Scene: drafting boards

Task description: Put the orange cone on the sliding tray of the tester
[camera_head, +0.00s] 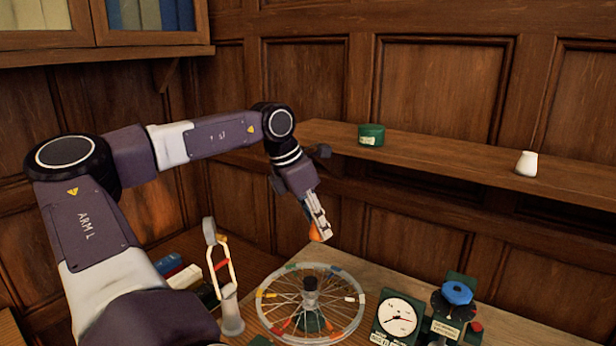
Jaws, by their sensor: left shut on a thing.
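My left gripper (319,226) is shut on the orange cone (315,233). It holds the cone in the air, above and behind the wheel-shaped device. Only a small orange part of the cone shows; the fingers hide the rest. On the table at the lower right stand a green gauge with a white dial (399,318) and a dark green device with a blue knob (457,293). I cannot tell which of these belongs to the tester, and I cannot make out a sliding tray. My right gripper is not in view.
A spoked wheel (259,306) with coloured tags lies on the table (385,272). Left of it stands an upright grey, white and red object (229,305), with books (184,277) beyond. A wall shelf (440,163) holds a green tin (371,135) and a white jar (526,164).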

